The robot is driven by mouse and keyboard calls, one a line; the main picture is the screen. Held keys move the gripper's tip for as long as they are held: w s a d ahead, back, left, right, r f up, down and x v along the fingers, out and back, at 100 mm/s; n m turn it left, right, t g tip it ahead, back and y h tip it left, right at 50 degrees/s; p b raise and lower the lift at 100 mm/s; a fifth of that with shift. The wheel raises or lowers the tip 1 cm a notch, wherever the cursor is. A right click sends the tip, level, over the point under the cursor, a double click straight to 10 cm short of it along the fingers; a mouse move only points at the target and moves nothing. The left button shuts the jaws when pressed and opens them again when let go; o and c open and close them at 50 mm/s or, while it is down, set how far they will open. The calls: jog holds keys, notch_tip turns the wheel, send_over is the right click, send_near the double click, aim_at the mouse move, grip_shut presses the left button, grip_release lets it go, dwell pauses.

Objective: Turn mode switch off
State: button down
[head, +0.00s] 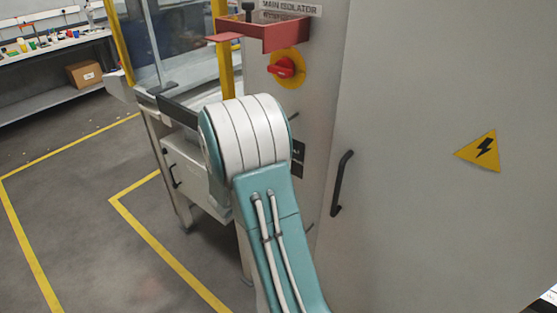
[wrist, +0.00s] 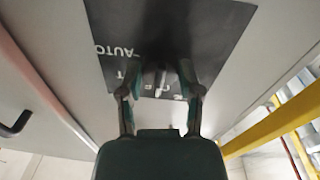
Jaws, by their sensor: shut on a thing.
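The mode switch (wrist: 154,78) is a small dark knob on a black panel (wrist: 110,22) lettered "AUTO" in the wrist view. My gripper (wrist: 157,84) is at the panel, with one finger on each side of the knob, shut on it. Shadow blurs the contact, and I cannot tell which position the knob points to. In the head view a dark label plate (head: 298,160) shows just right of my arm. My own arm hides the gripper and the switch there.
A red rotary isolator (head: 284,68) on a yellow disc sits on the grey cabinet (head: 400,70), below a red bracket (head: 270,35). A black door handle (head: 342,182) juts out right of my arm. A yellow post (wrist: 265,132) stands right in the wrist view. Floor at left is clear.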

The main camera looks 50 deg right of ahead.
jog(key=shift+w+r, duration=0.15)
jog(key=shift+r, duration=0.05)
dwell(0.3)
jog(key=shift+c, duration=1.3)
grip_release()
jog(key=shift+f, duration=0.1)
jog(key=shift+f, duration=0.1)
jog(key=a, duration=1.2)
jog(key=shift+s+f, duration=0.2)
jog(key=shift+f, duration=0.15)
